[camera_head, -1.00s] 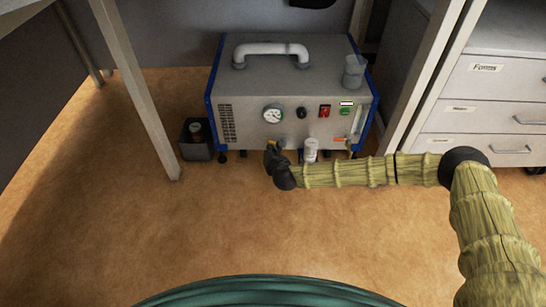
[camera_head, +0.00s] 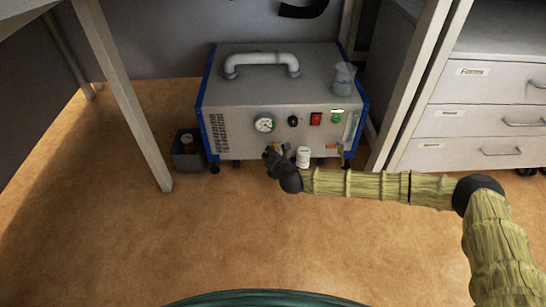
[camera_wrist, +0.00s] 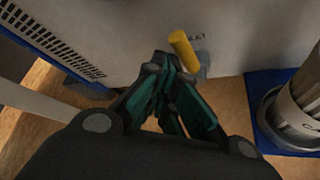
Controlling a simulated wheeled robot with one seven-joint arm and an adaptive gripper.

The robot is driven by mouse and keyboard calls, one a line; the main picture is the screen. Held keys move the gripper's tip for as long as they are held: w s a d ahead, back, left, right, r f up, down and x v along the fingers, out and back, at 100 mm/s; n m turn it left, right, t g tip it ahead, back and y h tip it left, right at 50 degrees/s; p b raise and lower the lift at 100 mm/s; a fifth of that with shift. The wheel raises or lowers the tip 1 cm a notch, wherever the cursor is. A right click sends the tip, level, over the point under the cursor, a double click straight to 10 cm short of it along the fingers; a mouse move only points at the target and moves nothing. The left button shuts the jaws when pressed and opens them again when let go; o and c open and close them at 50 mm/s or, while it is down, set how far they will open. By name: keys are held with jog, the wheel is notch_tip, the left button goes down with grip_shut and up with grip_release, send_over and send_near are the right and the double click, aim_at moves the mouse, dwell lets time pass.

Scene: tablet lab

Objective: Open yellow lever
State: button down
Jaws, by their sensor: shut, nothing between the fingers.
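The yellow lever (camera_wrist: 184,48) shows in the wrist view as a short rounded bar on the lower front of a grey machine. My gripper (camera_wrist: 172,68) is shut and empty, with its fingertips just below and left of the lever. I cannot tell whether they touch it. In the head view my gripper (camera_head: 269,154) is low at the machine's front (camera_head: 225,145), below the round gauge. Only a small bit of yellow shows there, and my gripper hides the rest.
A dark bin (camera_head: 187,150) stands left of the machine. A table leg (camera_head: 125,105) and a drawer cabinet (camera_head: 470,110) flank it. The floor in front is clear.

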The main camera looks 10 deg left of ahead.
jog(key=shift+w+d+r, duration=0.1)
jog(key=shift+d+r, duration=0.25)
jog(key=shift+r, duration=0.05)
jog(key=shift+d, duration=0.15)
dwell(0.5)
jog(key=s+d+p, duration=0.2)
jog(key=s+p, duration=0.1)
jog(key=s, duration=0.6)
jog(key=shift+s+p, duration=0.15)
jog(key=shift+p, duration=0.15)
jog(key=shift+d, duration=0.1)
dwell(0.6)
